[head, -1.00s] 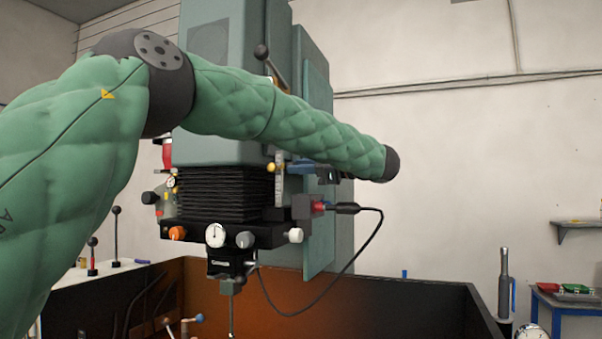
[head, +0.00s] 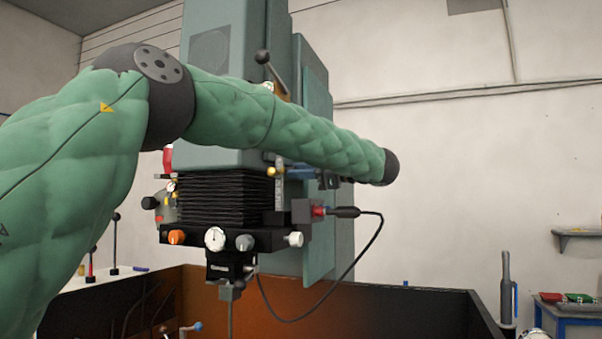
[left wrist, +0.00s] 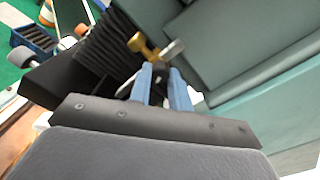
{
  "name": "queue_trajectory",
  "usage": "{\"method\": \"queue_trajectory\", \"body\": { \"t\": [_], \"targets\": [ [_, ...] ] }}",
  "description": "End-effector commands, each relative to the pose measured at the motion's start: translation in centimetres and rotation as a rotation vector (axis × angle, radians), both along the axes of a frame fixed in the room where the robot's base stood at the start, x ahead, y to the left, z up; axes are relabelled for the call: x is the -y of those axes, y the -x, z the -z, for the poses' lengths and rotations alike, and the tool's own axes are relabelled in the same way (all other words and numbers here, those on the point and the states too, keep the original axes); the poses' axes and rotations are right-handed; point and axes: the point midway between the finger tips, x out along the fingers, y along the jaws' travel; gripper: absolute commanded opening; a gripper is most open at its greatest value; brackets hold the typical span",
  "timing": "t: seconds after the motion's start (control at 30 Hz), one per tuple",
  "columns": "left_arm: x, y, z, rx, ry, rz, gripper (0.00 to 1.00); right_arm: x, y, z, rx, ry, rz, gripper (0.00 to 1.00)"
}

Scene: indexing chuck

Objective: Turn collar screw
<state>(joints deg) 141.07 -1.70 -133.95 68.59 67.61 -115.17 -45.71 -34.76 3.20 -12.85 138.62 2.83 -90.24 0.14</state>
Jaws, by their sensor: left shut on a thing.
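A small yellow screw (head: 272,171), which I take as the collar screw, sits by an upright rod (head: 280,190) on the machine's front, beside the black bellows. In the left wrist view the yellow screw (left wrist: 144,46) shows just beyond my fingertips, with a grey metal piece (left wrist: 173,50) next to it. My left gripper (head: 298,173) reaches it from the right, under my forearm. Its blue fingers (left wrist: 164,78) are close together and shut on the screw; the exact contact is partly hidden by the fingers. My right gripper is not in view.
The green machine column (head: 225,120) stands close behind. Black bellows (head: 224,198) and a head with a dial (head: 215,238) and knobs lie below left. A black cable (head: 372,258) loops at the right. A dark open bin (head: 385,310) surrounds the lower area.

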Motion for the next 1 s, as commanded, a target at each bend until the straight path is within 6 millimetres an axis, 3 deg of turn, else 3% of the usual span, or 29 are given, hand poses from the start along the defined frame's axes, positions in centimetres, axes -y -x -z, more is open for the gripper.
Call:
{"method": "queue_trajectory", "body": {
  "t": [0.17,0.2,0.3,0.67,1.0],
  "targets": [
    [0.0,0.0,0.0,0.000,0.000,0.000,0.00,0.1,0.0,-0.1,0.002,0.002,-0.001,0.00],
    [0.0,0.0,0.0,0.000,0.000,0.000,0.25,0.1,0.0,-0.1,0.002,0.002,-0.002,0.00],
    [0.0,0.0,0.0,0.000,0.000,0.000,0.41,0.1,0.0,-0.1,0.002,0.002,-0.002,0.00],
    [0.5,0.2,0.1,0.000,-0.001,0.000,0.41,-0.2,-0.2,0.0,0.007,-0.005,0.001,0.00],
    [5.0,1.6,0.2,0.002,-0.002,0.002,0.41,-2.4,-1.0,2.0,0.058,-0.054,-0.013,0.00]
  ]
}}
